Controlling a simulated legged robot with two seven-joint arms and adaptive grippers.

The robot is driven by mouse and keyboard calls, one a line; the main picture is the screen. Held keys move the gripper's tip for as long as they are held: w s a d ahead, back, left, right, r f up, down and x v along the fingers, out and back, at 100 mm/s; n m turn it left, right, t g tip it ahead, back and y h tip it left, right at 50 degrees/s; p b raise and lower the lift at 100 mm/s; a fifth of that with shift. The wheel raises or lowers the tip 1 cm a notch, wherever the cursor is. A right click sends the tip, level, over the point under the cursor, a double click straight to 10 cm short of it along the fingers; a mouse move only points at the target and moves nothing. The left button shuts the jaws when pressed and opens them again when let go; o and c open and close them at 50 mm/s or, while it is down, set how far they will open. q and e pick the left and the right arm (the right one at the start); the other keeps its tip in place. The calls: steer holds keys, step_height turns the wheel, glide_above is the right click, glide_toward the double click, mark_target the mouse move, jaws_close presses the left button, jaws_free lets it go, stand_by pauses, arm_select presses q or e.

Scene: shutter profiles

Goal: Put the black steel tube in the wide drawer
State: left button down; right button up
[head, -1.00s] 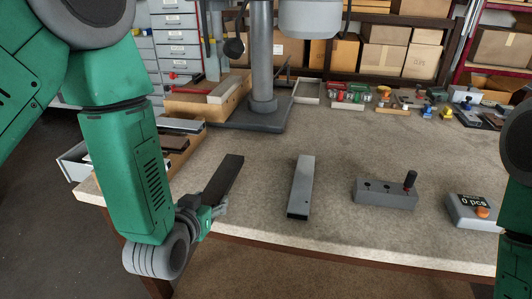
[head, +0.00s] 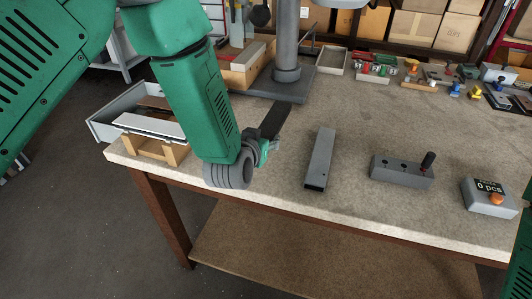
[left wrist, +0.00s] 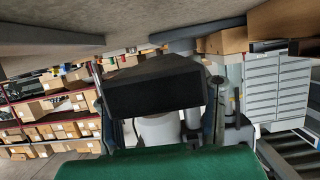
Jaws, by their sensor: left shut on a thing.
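The black steel tube (head: 274,122) is in my left gripper (head: 262,149), which is shut around its near end. The tube points away from me, over the table left of the grey tube. Whether it clears the tabletop is hard to tell. In the left wrist view the dark tube (left wrist: 155,88) fills the middle, between the fingers. An open grey drawer (head: 103,125) stands beyond the table's left end; its inside is partly hidden. I cannot tell for sure that it is the wide drawer. My right gripper is out of view.
A grey tube (head: 320,158), a grey block with a black-and-red knob (head: 402,171) and a counter box (head: 489,197) stand on the table (head: 350,215). A wooden stand with a pale profile (head: 150,128) sits at the left end. A grey column (head: 287,45) stands behind.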

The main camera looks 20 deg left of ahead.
arm_select(q)
steer(key=shift+w+f, duration=0.1)
steer(key=shift+f, duration=2.95)
steer(key=shift+f, duration=0.15)
steer(key=c, duration=0.8)
jaws_free()
steer(key=shift+f, duration=0.1)
steer(key=shift+s, duration=0.2)
